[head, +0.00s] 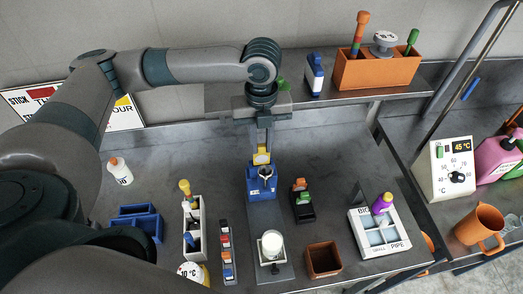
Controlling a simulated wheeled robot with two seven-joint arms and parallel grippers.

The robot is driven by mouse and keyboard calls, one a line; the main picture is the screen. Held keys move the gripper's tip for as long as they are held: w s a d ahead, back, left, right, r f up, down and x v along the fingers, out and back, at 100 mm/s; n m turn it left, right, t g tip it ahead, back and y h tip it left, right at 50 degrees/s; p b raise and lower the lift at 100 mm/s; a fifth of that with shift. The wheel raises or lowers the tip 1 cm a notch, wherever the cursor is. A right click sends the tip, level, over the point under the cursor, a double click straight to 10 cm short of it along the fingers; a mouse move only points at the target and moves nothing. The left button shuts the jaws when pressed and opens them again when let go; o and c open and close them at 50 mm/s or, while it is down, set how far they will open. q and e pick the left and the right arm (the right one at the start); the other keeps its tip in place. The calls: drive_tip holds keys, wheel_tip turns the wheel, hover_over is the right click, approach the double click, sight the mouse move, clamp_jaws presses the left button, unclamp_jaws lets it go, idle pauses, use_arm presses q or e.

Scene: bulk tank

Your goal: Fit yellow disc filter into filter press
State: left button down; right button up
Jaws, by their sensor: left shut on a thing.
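My left gripper (262,142) points down over the middle of the table and is shut on a small yellow piece (262,157), which looks like the yellow disc filter. Its outline is partly hidden by the fingers. A blue holder (262,187), which looks like the filter press, stands right below it in the picture, with a pale part in its middle. The yellow piece is at the holder's upper edge; I cannot tell whether they touch. My right gripper is not in view.
Around the holder stand a black block with orange and green pieces (302,206), a white jar (272,244), a brown box (324,260), a white sorting tray (366,246), a white rack (190,222) and blue bins (137,222). A shelf (345,92) runs behind.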

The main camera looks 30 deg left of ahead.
sight(261, 152)
use_arm(q)
wheel_tip(261, 152, down, 4)
drive_tip(key=shift+r, duration=0.2)
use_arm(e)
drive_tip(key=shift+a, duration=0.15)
use_arm(q)
drive_tip(key=shift+f, duration=0.2)
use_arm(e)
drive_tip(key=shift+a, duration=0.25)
use_arm(q)
drive_tip(key=c, duration=1.6)
unclamp_jaws()
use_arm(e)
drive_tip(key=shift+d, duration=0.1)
